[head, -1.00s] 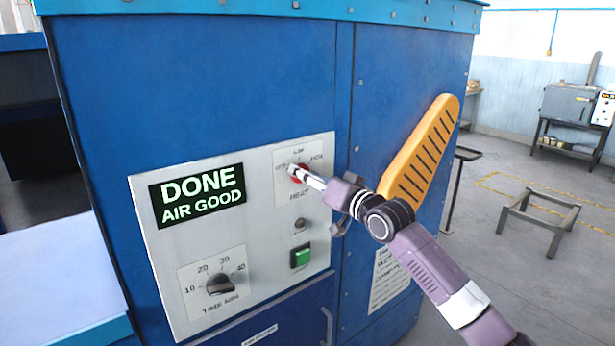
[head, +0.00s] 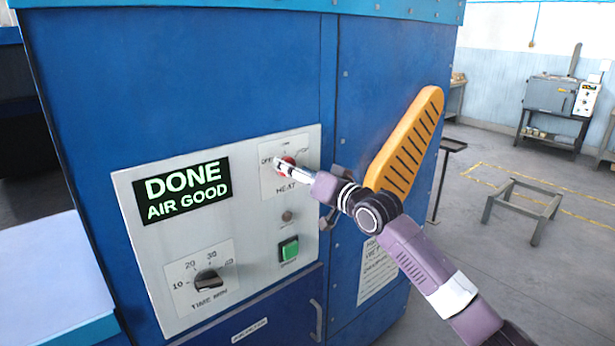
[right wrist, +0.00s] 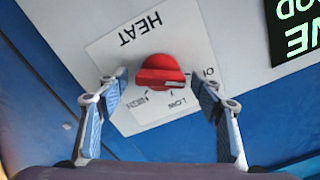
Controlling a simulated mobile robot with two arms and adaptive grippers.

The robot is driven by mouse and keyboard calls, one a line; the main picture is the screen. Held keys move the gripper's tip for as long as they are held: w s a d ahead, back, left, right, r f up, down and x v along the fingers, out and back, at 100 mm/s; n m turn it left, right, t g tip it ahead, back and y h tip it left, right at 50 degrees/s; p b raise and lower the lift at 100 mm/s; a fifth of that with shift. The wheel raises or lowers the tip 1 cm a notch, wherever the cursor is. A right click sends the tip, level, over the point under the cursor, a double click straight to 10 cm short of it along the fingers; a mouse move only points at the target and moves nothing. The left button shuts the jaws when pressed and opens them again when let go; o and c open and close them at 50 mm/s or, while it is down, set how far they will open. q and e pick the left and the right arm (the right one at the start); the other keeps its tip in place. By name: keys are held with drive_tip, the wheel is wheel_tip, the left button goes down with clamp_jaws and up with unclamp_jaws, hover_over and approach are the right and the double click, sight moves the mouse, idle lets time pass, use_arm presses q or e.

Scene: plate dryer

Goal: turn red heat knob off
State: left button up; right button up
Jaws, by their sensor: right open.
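The red heat knob (right wrist: 160,72) sits on a white label plate marked HEAT, LOW, HIGH and a partly covered OFF. My left gripper is not in view.
The control panel (head: 150,270) also carries a lit display (head: 188,190) reading DONE AIR GOOD, a black timer knob (head: 207,281) and a green button (head: 288,250). An orange slotted piece (head: 408,140) stands behind my right arm.

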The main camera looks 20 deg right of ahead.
drive_tip(key=v, duration=1.1)
drive_tip(key=shift+s, duration=0.25)
drive_tip(key=shift+d, duration=0.1)
